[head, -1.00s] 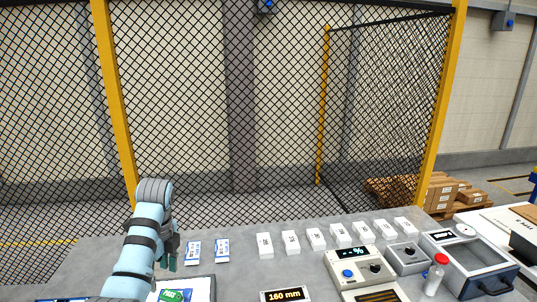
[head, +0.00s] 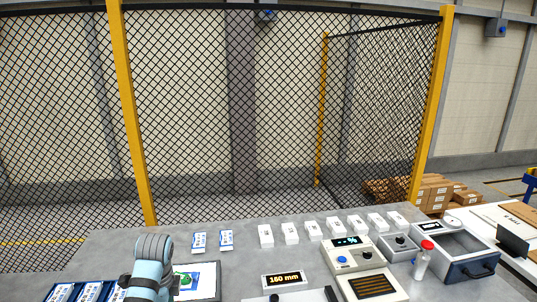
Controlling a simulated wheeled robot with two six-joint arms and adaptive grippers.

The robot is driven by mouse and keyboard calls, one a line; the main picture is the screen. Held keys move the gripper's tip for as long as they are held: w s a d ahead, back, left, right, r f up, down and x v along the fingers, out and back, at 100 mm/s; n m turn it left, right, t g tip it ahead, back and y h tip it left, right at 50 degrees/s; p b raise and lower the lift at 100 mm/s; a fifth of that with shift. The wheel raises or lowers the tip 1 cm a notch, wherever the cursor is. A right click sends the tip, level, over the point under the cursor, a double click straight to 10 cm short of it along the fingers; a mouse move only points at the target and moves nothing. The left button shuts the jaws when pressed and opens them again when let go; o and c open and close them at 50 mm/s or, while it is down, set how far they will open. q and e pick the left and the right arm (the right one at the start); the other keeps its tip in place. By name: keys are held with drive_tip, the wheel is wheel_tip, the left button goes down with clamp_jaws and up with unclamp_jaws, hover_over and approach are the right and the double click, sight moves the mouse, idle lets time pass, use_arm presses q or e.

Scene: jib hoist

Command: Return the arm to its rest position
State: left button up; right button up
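My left arm comes in at the lower left of the head view, in front of the grey bench (head: 120,250). Its bent light-blue wrist part shows, but its gripper is hidden or below the picture edge. My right gripper is not clearly in view; only small dark shapes show at the bottom edge. A board with a green picture (head: 189,282) lies just right of the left arm, partly covered by it.
Yellow-posted mesh fence (head: 280,120) rises behind.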

use_arm(q)
drive_tip(key=s+f+n, duration=0.2)
drive_tip(key=s+f, duration=0.1)
drive_tip(key=f, duration=0.1)
drive_tip(key=s+f+n, duration=0.2)
drive_tip(key=s+f, duration=0.2)
drive_tip(key=shift+s+a+f+t, duration=0.15)
drive_tip(key=shift+s+a+t, duration=0.05)
drive_tip(key=shift+t, duration=0.1)
drive_tip(key=s+d+f+n+t+h, duration=0.1)
drive_tip(key=s+n, duration=0.5)
drive_tip(key=s, duration=0.6)
drive_tip(key=s+d+f+n+t, duration=0.15)
drive_tip(key=s+n, duration=0.45)
drive_tip(key=s, duration=0.6)
wheel_tip(320, 180, down, 23)
drive_tip(key=s+a+g+b, duration=0.2)
drive_tip(key=b, duration=0.1)
drive_tip(key=s+a+f+b, duration=0.1)
drive_tip(key=s+f+b, duration=0.1)
drive_tip(key=s+f, duration=1.2)
drive_tip(key=shift+g+b, duration=0.4)
drive_tip(key=shift+g, duration=0.05)
